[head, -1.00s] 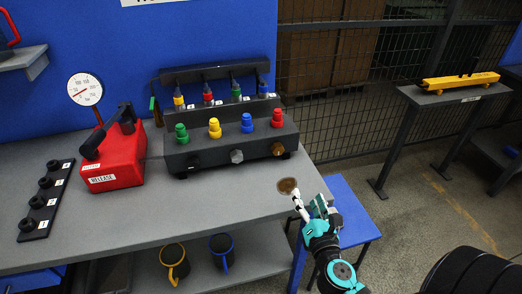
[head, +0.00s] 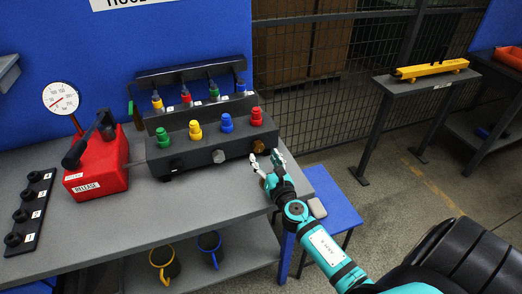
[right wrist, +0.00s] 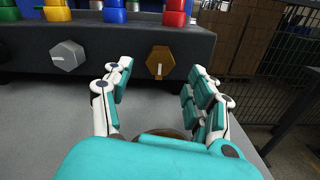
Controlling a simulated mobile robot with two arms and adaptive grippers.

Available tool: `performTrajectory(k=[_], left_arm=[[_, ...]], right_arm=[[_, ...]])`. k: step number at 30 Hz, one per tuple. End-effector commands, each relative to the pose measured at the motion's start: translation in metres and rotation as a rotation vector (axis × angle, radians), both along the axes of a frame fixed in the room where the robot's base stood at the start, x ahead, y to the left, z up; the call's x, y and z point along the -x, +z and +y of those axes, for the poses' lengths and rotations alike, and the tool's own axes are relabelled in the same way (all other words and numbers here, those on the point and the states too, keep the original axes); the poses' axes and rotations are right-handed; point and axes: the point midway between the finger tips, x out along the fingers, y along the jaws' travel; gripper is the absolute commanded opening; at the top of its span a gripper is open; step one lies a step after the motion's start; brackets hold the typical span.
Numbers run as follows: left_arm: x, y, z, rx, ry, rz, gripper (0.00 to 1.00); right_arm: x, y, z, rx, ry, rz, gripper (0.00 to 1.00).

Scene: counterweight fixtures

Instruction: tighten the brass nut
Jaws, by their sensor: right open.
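The brass nut (right wrist: 160,62) is a hexagon with a pale line on its face, set in the front of the dark block (right wrist: 110,45). It also shows in the head view (head: 259,147), at the right end of the block's front. My right gripper (right wrist: 160,80) is open, its fingers on either side of the nut in the wrist picture. In the head view the right gripper (head: 266,158) is just in front of the block, apparently empty and short of the nut. My left gripper is not in view.
A grey hex nut (right wrist: 67,56) is left of the brass one. Green, yellow, blue and red (head: 256,117) knobs top the block. A red box (head: 98,165) stands left. A blue stool (head: 335,207) is right.

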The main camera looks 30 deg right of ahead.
Motion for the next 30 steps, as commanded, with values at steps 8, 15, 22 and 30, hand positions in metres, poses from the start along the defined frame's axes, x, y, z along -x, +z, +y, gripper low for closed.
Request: performTrajectory(k=[8,15,22,30], left_arm=[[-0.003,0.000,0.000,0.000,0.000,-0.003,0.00],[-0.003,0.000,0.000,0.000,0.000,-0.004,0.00],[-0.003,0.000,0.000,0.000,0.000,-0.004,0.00],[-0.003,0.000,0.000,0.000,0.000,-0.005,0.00]], right_arm=[[-0.031,0.000,-0.008,0.000,0.000,0.000,0.59],[-0.035,0.000,-0.008,-0.001,0.000,0.001,0.59],[-0.035,0.000,-0.008,-0.001,0.000,0.000,0.42],[-0.034,0.000,-0.008,-0.001,0.000,0.001,0.06]])
